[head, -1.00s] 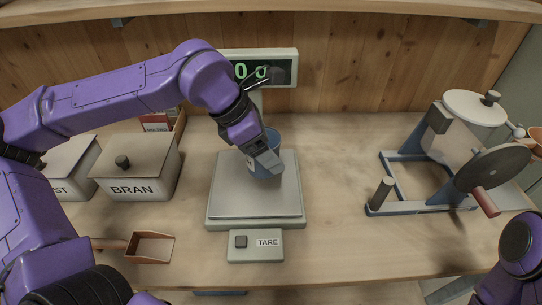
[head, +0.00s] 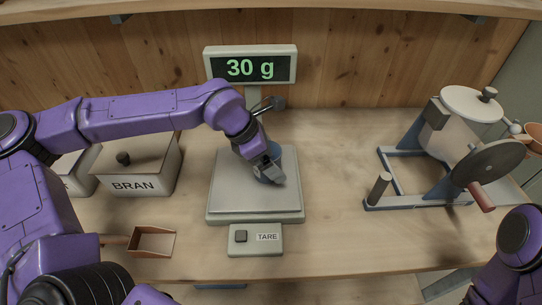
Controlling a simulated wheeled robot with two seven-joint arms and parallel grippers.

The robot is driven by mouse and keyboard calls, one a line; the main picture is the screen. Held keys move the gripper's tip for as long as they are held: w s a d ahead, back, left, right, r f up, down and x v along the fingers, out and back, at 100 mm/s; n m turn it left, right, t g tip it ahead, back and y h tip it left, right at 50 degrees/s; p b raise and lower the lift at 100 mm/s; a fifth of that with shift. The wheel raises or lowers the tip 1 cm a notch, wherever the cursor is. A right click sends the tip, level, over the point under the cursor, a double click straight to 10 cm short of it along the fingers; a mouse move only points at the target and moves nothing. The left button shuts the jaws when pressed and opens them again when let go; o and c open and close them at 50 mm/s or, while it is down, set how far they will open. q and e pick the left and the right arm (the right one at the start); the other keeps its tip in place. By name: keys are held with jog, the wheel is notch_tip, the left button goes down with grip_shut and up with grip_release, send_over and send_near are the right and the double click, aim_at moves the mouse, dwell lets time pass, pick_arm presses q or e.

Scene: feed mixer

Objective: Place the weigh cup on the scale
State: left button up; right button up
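The weigh cup (head: 288,160) is blue and stands toward the back right of the scale's grey plate (head: 238,195). My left gripper (head: 272,175) is at the cup, in front of it, and hides much of it. I cannot see clearly whether its fingers are closed on the cup wall. The scale display (head: 250,68) reads 30 g. My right gripper is out of the picture; only part of my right arm shows at the lower right.
A tare button (head: 241,236) sits at the scale's front. A lidded BRAN bin (head: 135,170) and a scoop (head: 152,241) are at left. A hand-cranked mixer drum (head: 462,125) on a blue frame stands at right. The table between scale and mixer is clear.

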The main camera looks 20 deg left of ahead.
pick_arm(q)
jog(key=v, duration=1.2)
jog(key=shift+r, duration=0.2)
dwell(0.9)
